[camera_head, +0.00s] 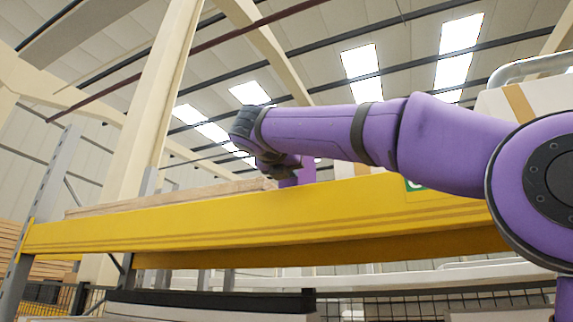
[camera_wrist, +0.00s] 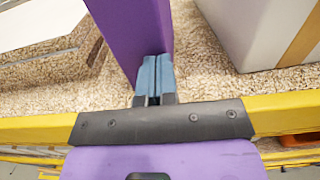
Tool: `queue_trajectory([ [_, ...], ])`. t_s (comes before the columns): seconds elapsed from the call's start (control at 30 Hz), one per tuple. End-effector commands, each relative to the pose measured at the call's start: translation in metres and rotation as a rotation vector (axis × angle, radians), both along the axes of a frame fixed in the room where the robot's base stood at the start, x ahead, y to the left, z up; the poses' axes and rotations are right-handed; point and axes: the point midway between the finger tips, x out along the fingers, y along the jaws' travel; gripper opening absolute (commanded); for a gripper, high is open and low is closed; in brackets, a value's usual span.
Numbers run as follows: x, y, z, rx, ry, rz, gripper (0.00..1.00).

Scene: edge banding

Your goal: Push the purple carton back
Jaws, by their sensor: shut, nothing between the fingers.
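The purple carton (camera_wrist: 125,28) stands on the speckled chipboard shelf in the wrist view, with its lower end near the shelf's front. In the head view only a small purple part of it (camera_head: 307,172) shows behind the yellow beam and my gripper. My gripper (camera_wrist: 155,68) is shut and empty, its blue-grey fingertips together against or just before the carton's near side; I cannot tell if they touch. In the head view my gripper (camera_head: 284,171) is just above the yellow beam, at the carton's left.
A yellow beam (camera_head: 250,215) runs along the shelf's front, below my gripper. A white carton with brown tape (camera_wrist: 262,30) stands to the right of the purple one. A pale flat stack (camera_wrist: 50,45) lies to the left. Bare chipboard (camera_wrist: 195,50) shows between the cartons.

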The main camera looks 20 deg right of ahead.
Motion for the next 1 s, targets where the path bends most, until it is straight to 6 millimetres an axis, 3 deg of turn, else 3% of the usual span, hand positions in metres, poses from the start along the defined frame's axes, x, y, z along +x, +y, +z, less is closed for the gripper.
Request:
queue_trajectory([
  [0.37, 0.003, -0.003, 0.0, 0.0, 0.0, -0.001, 0.0],
  [0.47, 0.013, -0.013, 0.0, 0.001, 0.0, -0.002, 0.0],
  [0.8, 0.076, -0.076, -0.001, 0.002, 0.001, -0.002, 0.0],
  [1.0, 0.09, -0.09, 0.0, 0.0, 0.0, 0.0, 0.0],
])
